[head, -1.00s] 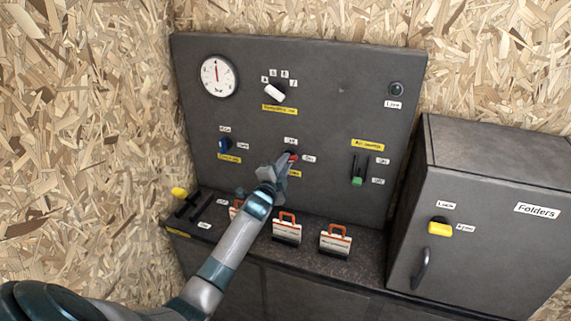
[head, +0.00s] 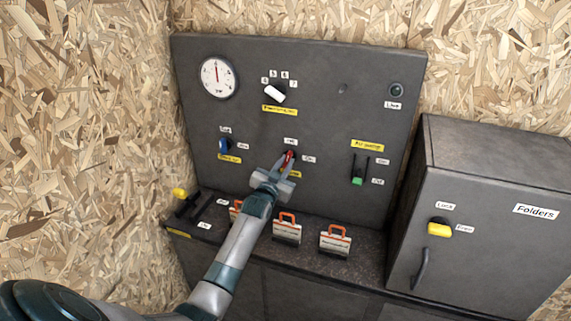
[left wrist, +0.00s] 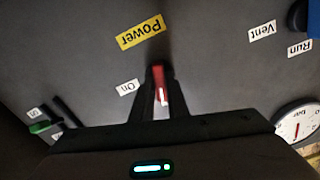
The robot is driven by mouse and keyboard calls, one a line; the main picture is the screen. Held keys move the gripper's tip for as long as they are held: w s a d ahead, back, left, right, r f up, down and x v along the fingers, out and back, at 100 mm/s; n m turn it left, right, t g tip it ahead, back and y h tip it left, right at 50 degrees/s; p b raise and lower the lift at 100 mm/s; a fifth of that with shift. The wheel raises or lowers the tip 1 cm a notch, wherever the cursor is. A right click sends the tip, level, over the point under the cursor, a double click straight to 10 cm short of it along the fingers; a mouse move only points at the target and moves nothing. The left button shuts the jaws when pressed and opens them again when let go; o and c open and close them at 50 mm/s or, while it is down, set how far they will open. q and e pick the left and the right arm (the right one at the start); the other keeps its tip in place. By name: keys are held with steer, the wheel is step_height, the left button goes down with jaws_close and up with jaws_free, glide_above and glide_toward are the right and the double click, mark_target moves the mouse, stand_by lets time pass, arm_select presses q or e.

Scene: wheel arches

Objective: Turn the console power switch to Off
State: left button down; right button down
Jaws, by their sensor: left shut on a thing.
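The power switch is a small red handle (head: 289,156) on the grey console panel, above a yellow label (head: 295,175). It also shows in the left wrist view (left wrist: 160,85), upside down, with a yellow Power label (left wrist: 141,32) and a white On label (left wrist: 128,87). The handle stands roughly upright in the head view, its white-marked end away from the Power label, towards the upper white label (head: 291,141). My left gripper (head: 287,163) is shut on the handle, also in the wrist view (left wrist: 158,102). The right gripper is not in view.
The console (head: 320,75) also carries a gauge (head: 218,77), a white knob (head: 275,93), a blue knob (head: 224,145) and a green-tipped slider (head: 357,180). Orange-handled cases (head: 287,232) stand on the ledge below. A grey Folders cabinet (head: 500,240) stands at right.

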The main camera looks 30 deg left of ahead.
arm_select(q)
steer(key=shift+f+n, duration=0.15)
steer(key=shift+n, duration=1.45)
steer(key=c, duration=1.7)
jaws_free()
steer(key=shift+s, duration=0.15)
steer(key=shift+b+v, duration=2)
steer(key=shift+v, duration=6.6)
